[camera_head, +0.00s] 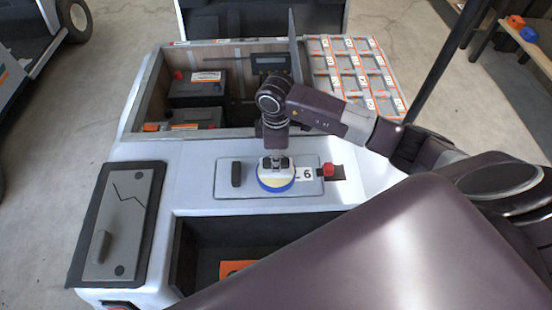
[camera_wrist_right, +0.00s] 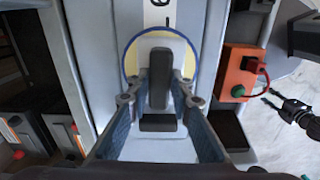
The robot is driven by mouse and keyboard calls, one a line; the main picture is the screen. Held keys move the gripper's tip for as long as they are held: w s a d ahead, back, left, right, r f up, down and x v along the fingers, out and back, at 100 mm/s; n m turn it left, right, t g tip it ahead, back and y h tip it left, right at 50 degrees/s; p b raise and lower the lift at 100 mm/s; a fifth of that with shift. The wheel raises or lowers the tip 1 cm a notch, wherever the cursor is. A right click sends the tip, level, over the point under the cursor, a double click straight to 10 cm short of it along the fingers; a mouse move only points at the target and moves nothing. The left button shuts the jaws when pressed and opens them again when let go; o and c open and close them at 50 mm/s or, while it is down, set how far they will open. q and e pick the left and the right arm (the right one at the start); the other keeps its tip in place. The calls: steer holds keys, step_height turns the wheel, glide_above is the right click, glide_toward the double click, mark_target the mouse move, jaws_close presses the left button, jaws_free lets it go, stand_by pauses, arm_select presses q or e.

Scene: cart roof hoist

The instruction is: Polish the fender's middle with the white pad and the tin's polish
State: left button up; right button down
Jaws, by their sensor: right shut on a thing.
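In the right wrist view, the fingers (camera_wrist_right: 160,104) are shut on the dark grip of the pad (camera_wrist_right: 184,58). The pad looks to be on or just above a raised grey panel (camera_head: 220,189); I cannot tell if it touches. Its underside is hidden.
A red connector (camera_head: 328,169) is close to the pad's right. An open bay with dark batteries (camera_head: 196,88) and a tray of labelled compartments (camera_head: 355,73) lie behind. A dark open recess (camera_head: 200,250) is in front. A grey lidded panel (camera_head: 125,215) lies left.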

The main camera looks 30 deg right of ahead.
steer(key=shift+f+b, duration=0.3)
steer(key=shift+f, duration=0.25)
stand_by(0.5)
steer(key=shift+s, duration=0.1)
stand_by(1.1)
steer(key=shift+r+p, duration=3.3)
steer(key=shift+r, duration=0.2)
